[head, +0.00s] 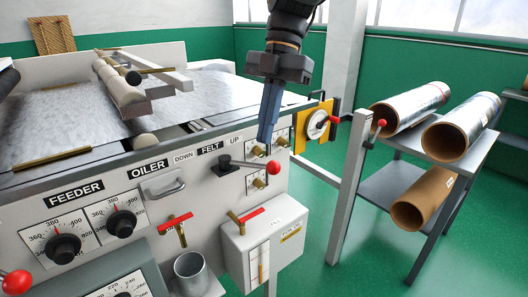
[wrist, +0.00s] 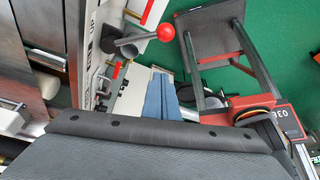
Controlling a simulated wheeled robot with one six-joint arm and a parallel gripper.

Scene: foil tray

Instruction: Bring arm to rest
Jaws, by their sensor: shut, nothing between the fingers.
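My arm comes down from the top of the head view. My gripper (head: 266,138) points downward in front of the machine panel, its blue fingers closed together with nothing between them. The fingers also show in the wrist view (wrist: 162,98), partly hidden by my own wrist. A grey lever with a red ball knob (head: 273,167) sits just below the fingertips, beside the felt label. In the wrist view the red knob (wrist: 166,32) lies apart from the fingers. I cannot tell from the head view how far the fingertips are from the lever.
The grey machine (head: 110,205) with dials and handles fills the left. A metal cup (head: 190,274) and a white box (head: 262,238) stand out from its front. A rack (head: 425,180) with foil and cardboard rolls stands at right. Green floor (head: 400,260) is open between them.

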